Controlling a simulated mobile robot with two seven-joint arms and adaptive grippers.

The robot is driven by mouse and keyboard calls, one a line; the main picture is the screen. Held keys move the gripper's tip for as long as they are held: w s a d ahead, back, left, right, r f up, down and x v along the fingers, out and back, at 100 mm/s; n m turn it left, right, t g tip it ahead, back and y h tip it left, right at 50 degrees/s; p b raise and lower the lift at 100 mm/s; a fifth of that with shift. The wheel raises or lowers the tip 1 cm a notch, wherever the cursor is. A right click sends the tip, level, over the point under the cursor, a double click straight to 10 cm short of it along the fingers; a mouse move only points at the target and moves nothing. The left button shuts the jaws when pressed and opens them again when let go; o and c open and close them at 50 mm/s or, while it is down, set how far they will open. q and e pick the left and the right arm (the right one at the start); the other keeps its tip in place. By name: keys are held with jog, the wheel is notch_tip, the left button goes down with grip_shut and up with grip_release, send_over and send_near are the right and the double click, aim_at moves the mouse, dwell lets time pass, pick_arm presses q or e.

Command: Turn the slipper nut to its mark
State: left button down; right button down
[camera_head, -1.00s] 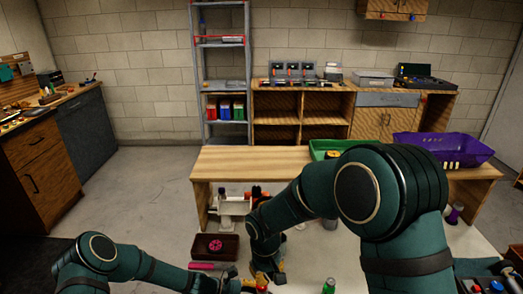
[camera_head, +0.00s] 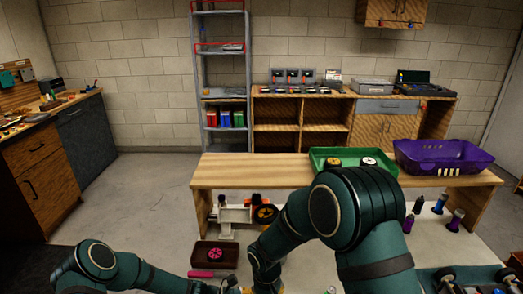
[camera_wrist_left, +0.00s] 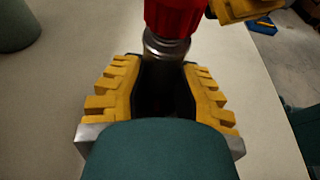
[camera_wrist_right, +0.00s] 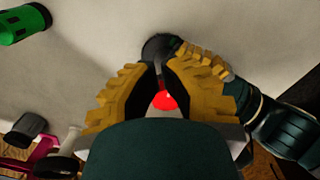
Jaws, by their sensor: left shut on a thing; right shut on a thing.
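In the left wrist view, my left gripper (camera_wrist_left: 165,95) is shut around the metal neck (camera_wrist_left: 165,47) of a red-topped part (camera_wrist_left: 175,15). A yellow finger of another gripper shows close by at the top right. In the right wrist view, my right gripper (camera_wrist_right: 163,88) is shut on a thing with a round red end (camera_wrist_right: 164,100). I cannot tell whether both hold the same part. A dark round piece (camera_wrist_right: 158,46) lies just beyond the right fingertips. In the head view both grippers are at or below the bottom edge. The slipper nut and its mark cannot be made out.
A brown tray (camera_head: 199,263) holds a pink gear (camera_head: 215,253); a pink tool (camera_head: 201,273) lies before it. A white stand (camera_head: 233,214) is behind. A green tray (camera_head: 322,170) and purple basket (camera_head: 440,158) stand on the bench. Several bottles and a car chassis (camera_head: 475,280) are right.

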jog(key=shift+w+a, duration=0.25)
jog(key=shift+w, duration=0.1)
dwell(0.5)
pick_arm(q)
jog(key=shift+s+d, duration=0.1)
jog(key=shift+s, duration=0.05)
pick_arm(e)
jog(key=shift+s+a, duration=0.2)
jog(key=shift+a, duration=0.1)
dwell(0.4)
jog(key=shift+s, duration=0.1)
jog(key=shift+s+d+r, duration=0.15)
jog(key=shift+s, duration=0.1)
notch_tip(320, 180, up, 6)
jog(key=shift+f, duration=0.1)
dwell(0.5)
pick_arm(q)
jog(key=c, duration=0.7)
grip_release()
jog(key=shift+c, duration=0.2)
